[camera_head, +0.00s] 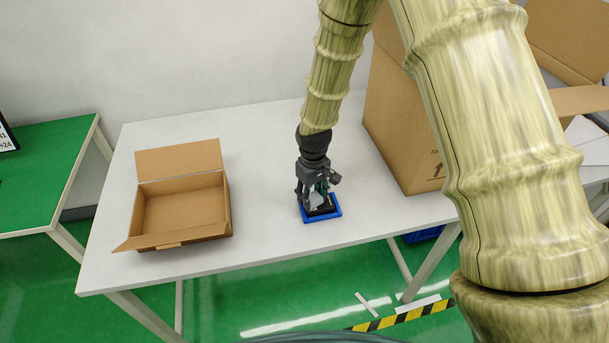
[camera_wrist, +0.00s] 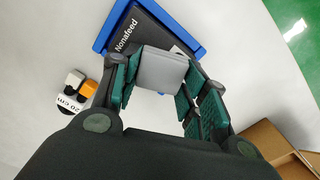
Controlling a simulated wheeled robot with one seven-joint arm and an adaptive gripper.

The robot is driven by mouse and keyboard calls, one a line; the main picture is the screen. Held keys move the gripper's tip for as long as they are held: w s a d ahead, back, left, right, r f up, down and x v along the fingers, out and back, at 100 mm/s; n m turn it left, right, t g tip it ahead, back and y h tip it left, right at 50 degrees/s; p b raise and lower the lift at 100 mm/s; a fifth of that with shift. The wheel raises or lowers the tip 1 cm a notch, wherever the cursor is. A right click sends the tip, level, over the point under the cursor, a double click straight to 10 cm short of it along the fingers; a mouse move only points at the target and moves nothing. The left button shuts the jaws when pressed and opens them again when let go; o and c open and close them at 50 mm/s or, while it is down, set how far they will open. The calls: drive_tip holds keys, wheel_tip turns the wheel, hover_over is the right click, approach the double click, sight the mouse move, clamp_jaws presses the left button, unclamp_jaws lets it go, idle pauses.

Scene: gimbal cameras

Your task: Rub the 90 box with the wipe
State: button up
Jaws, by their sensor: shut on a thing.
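My gripper (camera_head: 316,192) points down over the white table and is shut on a flat grey block (camera_wrist: 162,68), which looks like the wipe. No "90" marking is readable, so I cannot tell which thing is the 90 box.
An open, empty cardboard box (camera_head: 183,208) stands on the white table (camera_head: 262,135) at left. A large cardboard box (camera_head: 398,125) stands to the right of my gripper. A green table (camera_head: 45,165) stands at far left.

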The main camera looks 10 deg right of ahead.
drive_tip(key=shift+a+r, duration=0.1)
drive_tip(key=shift+a, duration=0.35)
drive_tip(key=r+p, duration=0.1)
drive_tip(key=r, duration=0.1)
drive_tip(key=r+p, duration=0.1)
drive_tip(key=r, duration=0.1)
drive_tip(key=shift+s+a+r+p, duration=0.1)
drive_tip(key=shift+a+p, duration=0.25)
wheel_tip(320, 180, up, 2)
drive_tip(key=shift+a+r+p, duration=0.1)
drive_tip(key=shift+p, duration=0.65)
drive_tip(key=shift+r+p, duration=0.55)
drive_tip(key=shift+r, duration=0.3)
drive_tip(key=shift+f, duration=0.1)
